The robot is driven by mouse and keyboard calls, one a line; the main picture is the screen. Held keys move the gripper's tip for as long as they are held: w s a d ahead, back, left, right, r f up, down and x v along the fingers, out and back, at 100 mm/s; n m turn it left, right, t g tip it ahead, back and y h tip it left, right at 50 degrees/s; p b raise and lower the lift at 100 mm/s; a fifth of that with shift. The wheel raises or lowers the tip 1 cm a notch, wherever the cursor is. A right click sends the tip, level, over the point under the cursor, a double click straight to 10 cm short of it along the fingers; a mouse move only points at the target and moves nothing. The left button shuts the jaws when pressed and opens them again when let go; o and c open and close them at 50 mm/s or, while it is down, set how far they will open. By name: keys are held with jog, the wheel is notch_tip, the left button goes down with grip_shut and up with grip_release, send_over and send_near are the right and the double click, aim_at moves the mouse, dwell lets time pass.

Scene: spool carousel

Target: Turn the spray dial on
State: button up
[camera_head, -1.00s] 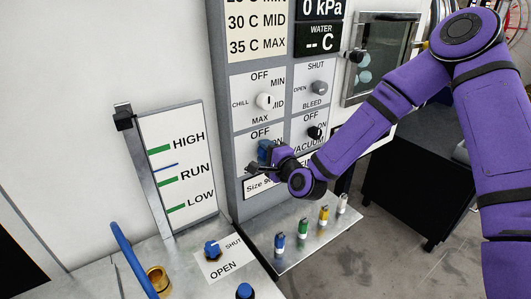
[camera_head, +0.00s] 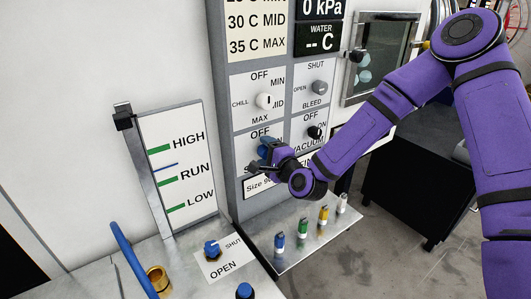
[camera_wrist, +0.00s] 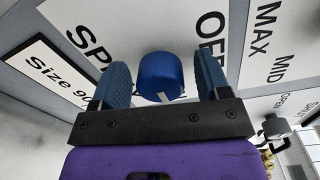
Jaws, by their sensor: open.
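The spray dial (camera_wrist: 160,72) is a round blue knob with a white mark on its lower edge in the wrist view. It sits on a white plate (camera_wrist: 185,35) lettered OFF and, partly hidden, a word starting SP. My gripper (camera_wrist: 163,78) is open, with one blue finger on each side of the dial. Narrow gaps show between the fingers and the knob, so I see no clear contact. In the head view my gripper (camera_head: 262,160) is at the lower left of the control panel and hides most of the dial and its lettering.
A white chill knob (camera_head: 265,101) is above, with a grey bleed knob (camera_head: 319,88) and a black vacuum knob (camera_head: 315,132) to the right. Several coloured pegs stand on the metal shelf (camera_head: 290,262) below. A blue valve (camera_head: 212,248) is at lower left.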

jog(key=v, duration=1)
jog(key=shift+s+d, duration=0.2)
jog(key=shift+s, duration=0.05)
jog(key=s+d+r+n+g+h, duration=0.35)
jog(key=d+r+n, duration=0.25)
jog(key=d, duration=0.2)
jog(key=s+d+r+n+g+h, duration=0.2)
jog(key=d+r+n+g+h, duration=0.1)
jog(key=d+r+n+h, duration=0.3)
jog(key=s+d+r+g, duration=0.1)
jog(key=s+d+r, duration=0.2)
jog(key=s, duration=0.3)
jog(key=s+d+r, duration=0.3)
jog(key=s+r, duration=0.1)
jog(key=s, duration=0.3)
jog(key=s+d+r+n+g, duration=0.1)
jog(key=s+d+r, duration=0.2)
jog(key=s, duration=0.4)
jog(key=shift+s+d+r+g, duration=0.2)
jog(key=shift+r+g, duration=0.15)
jog(key=shift+r, duration=0.3)
